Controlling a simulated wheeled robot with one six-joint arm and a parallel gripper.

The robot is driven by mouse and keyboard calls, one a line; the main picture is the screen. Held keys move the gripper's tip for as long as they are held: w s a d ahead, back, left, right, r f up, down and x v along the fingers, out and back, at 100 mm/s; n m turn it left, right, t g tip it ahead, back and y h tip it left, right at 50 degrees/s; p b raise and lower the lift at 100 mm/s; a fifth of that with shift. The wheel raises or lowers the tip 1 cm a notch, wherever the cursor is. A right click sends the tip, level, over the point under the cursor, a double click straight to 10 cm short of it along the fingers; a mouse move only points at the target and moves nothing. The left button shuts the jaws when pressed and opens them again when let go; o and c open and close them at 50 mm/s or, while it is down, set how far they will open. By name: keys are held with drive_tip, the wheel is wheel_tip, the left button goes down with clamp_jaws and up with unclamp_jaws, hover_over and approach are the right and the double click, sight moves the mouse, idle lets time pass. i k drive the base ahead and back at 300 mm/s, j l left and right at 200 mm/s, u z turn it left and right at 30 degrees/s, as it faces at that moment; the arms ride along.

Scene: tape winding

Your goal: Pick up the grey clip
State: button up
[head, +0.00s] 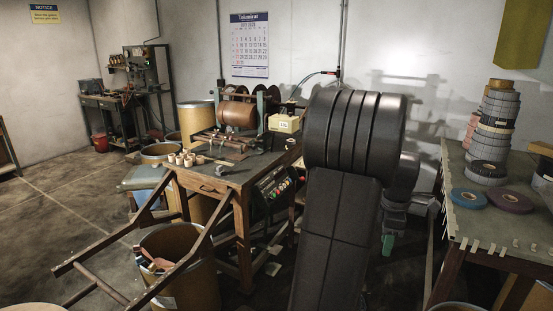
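I cannot pick out the grey clip for certain. A small greyish piece (515,243) lies on the right-hand table near its front edge, with similar small pieces to its right; they are too small to identify. My dark arm fills the middle of the head view and hides what is behind it. Its far end, my gripper (390,232), shows partly to the right of the large link, left of the right-hand table and apart from it. A small green part shows at its lower end. Its fingers are not clear enough to show whether they are open.
The right-hand table (480,232) holds a tall stack of tape rolls (495,125), a blue roll (469,198) and a purple roll (510,202). Pale strips hang along its edge. A wooden workbench (237,176) with a winding machine stands left of my arm. A bin (186,285) stands front left.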

sight(219, 171)
drive_tip(key=i+l+u, duration=0.1)
drive_tip(key=i+u, duration=0.35)
drive_tip(key=i+l+u, duration=0.2)
drive_tip(key=i+u, duration=0.2)
drive_tip(key=i+l+u, duration=0.3)
drive_tip(key=u, duration=0.15)
drive_tip(key=i+l+u, duration=0.25)
drive_tip(key=l+u, duration=0.15)
drive_tip(key=i+l+u, duration=0.2)
drive_tip(key=l+u, duration=0.15)
drive_tip(key=l, duration=0.2)
drive_tip(key=i+l+u, duration=0.1)
drive_tip(key=l+u, duration=0.2)
drive_tip(key=l, duration=0.25)
drive_tip(key=l+u, duration=0.35)
drive_tip(key=l, duration=0.25)
drive_tip(key=i, duration=0.05)
